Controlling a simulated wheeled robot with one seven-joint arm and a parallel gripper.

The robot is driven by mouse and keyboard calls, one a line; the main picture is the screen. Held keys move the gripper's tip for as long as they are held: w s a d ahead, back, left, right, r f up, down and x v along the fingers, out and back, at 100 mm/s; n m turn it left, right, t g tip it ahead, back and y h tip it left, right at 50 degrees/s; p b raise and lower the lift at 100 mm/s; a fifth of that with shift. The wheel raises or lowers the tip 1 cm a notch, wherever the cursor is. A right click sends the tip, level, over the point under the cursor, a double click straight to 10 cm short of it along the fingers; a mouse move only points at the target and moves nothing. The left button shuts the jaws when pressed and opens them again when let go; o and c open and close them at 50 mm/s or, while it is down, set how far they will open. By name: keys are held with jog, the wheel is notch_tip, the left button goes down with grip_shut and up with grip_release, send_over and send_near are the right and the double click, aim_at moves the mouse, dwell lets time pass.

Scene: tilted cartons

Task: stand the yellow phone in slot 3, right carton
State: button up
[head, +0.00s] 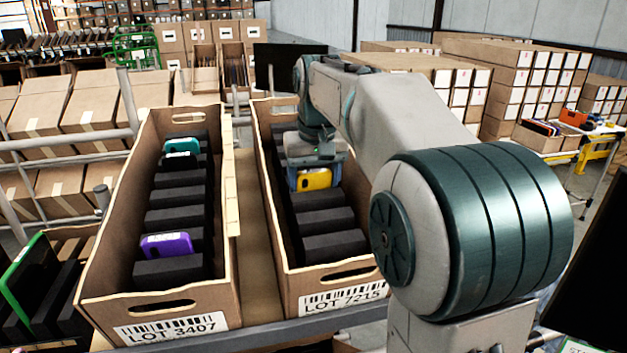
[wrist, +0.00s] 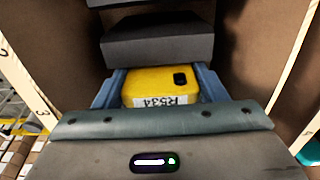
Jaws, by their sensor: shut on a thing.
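The yellow phone (head: 316,180) is upright between my gripper's blue fingers (head: 308,184), inside the right carton (head: 337,276), marked LOT 7215. My gripper is shut on it. Dark foam dividers (head: 328,222) cross the carton, and one stands just in front of the phone. The phone's lower edge is hidden in the head view, so I cannot tell whether it rests in a slot.
The left carton (head: 92,268), marked LOT 3407, holds a purple phone (head: 166,245) and a teal phone (head: 181,147) between dark dividers. The right carton's side walls (wrist: 247,60) rise close beside my gripper. Stacked boxes (head: 515,75) stand behind at right.

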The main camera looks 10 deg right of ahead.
dwell(0.3)
jog(key=o, duration=1)
jog(key=shift+r, duration=0.1)
notch_tip(320, 180, up, 13)
jog(key=s+p, duration=0.1)
jog(key=s, duration=0.1)
jog(key=shift+s+r, duration=0.2)
notch_tip(320, 180, up, 7)
jog(key=s+p, duration=0.1)
jog(key=p, duration=0.6)
